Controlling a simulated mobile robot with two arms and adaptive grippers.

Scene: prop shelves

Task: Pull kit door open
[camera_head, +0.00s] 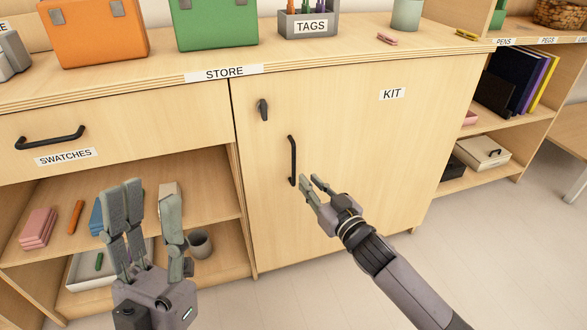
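The kit door (350,130) is a light wood panel labelled KIT in the middle of the cabinet, and it looks shut. A black vertical bar handle (293,160) sits near its left edge. A small black latch (263,109) sits above and left of the handle. My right gripper (310,182) has its fingers spread just right of the handle's lower end; I cannot tell whether they touch it. My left gripper (147,190) is open and empty, in front of the open shelves on the left, and hides part of them.
The swatches drawer (100,125) is shut at left. Open shelves below hold pink blocks (39,228), a grey cup (200,243) and a white tray (85,270). An orange box (95,35) and a green box (215,25) stand on top. Floor (470,240) is free at right.

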